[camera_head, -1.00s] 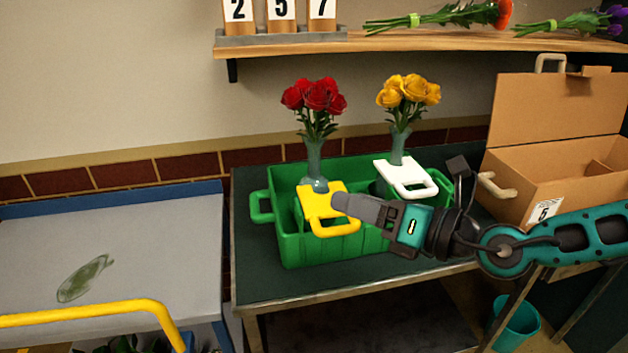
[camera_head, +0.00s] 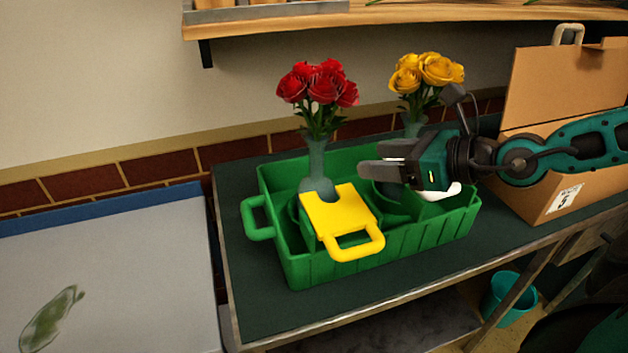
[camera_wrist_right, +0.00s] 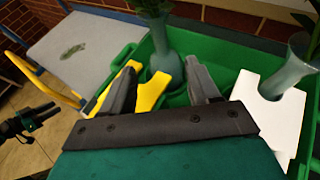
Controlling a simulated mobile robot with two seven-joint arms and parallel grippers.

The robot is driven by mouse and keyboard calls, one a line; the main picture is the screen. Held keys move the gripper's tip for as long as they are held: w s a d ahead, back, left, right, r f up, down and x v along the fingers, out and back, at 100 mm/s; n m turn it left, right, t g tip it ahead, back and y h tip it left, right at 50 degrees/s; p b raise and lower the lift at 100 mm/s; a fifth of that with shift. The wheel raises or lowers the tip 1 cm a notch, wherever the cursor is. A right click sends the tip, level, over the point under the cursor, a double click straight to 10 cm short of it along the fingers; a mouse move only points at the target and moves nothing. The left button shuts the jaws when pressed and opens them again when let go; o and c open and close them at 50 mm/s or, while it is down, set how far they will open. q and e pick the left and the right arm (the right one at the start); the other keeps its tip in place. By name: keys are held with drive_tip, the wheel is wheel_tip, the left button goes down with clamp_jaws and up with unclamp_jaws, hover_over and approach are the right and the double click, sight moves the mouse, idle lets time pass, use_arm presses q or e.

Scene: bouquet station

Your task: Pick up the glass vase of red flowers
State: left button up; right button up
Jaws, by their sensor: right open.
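The glass vase of red flowers (camera_head: 316,165) stands upright in the green crate (camera_head: 410,240), left of centre. A yellow notched plate with a handle (camera_head: 340,215) is at the vase's lower part. My right gripper (camera_head: 372,171) is open and empty, to the right of the red-flower vase and apart from it in the head view. In the right wrist view the vase (camera_wrist_right: 172,45) shows beyond and between the open fingers (camera_wrist_right: 163,78); its flowers are out of frame. What looks like my left gripper (camera_wrist_right: 28,120) is at the left edge there, too small to read.
A second vase with yellow flowers (camera_head: 427,74) stands in the crate behind my right gripper, with a white notched plate (camera_wrist_right: 268,110). A cardboard box (camera_head: 535,180) is at the right. A shelf (camera_head: 400,14) runs above. A grey-topped surface (camera_head: 110,260) lies left.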

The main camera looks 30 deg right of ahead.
sight(317, 153)
drive_tip(key=x, duration=0.4)
drive_tip(key=shift+w+a+f, duration=0.2)
drive_tip(key=shift+w, duration=0.05)
drive_tip(key=shift+w+a+f, duration=0.2)
drive_tip(key=shift+w, duration=0.5)
